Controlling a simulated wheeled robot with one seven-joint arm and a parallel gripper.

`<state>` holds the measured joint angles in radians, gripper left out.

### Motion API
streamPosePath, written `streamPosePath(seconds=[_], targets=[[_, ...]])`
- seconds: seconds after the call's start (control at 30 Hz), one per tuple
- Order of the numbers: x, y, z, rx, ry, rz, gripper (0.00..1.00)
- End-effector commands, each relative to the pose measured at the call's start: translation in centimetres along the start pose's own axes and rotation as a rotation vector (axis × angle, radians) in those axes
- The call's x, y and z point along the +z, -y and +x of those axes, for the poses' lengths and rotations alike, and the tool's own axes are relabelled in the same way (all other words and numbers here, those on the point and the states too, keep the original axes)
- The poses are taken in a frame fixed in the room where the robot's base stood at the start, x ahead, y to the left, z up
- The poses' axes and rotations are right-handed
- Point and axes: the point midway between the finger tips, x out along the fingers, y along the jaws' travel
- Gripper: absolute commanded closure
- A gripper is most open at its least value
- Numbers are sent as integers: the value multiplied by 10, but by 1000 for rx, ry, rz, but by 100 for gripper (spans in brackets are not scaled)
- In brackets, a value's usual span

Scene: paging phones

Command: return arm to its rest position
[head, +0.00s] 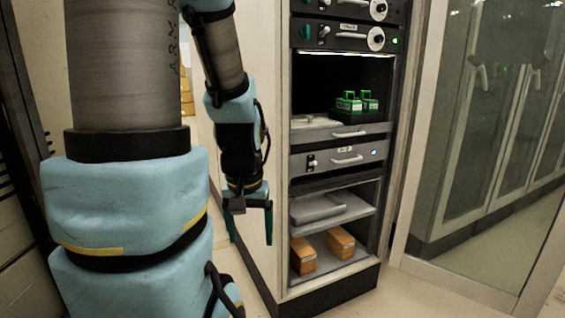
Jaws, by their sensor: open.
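My gripper (250,226) hangs at the end of my arm, left of the open rack and in front of its pale side panel. Its fingers point down, are spread apart and hold nothing. My arm's large blue and grey links fill the left of the head view. The fingers appear clear of the rack shelves.
An open rack (386,165) stands right of my gripper. Green devices (349,102) sit on its pulled-out upper shelf (350,133). Brown boxes (341,243) lie on the bottom shelf. Glass-door cabinets (485,110) are at the right. Bare floor (420,290) lies in front.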

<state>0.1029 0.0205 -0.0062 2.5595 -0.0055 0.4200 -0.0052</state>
Motion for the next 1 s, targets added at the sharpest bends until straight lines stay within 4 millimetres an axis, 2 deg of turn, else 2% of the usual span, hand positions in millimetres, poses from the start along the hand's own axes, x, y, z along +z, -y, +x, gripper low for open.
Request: streamPosePath(seconds=[0.03, 0.27, 0.5, 0.6, 0.73, 1.0], targets=[[2, 2, -13, -3, 12, 2, 18], [-7, 0, -61, -1, 5, 1, 18], [-16, 0, -122, -1, 4, 1, 18], [-19, 0, -138, 0, 3, 1, 18], [-20, 0, -148, 0, 3, 1, 18], [-20, 0, -146, 0, 3, 1, 18]])
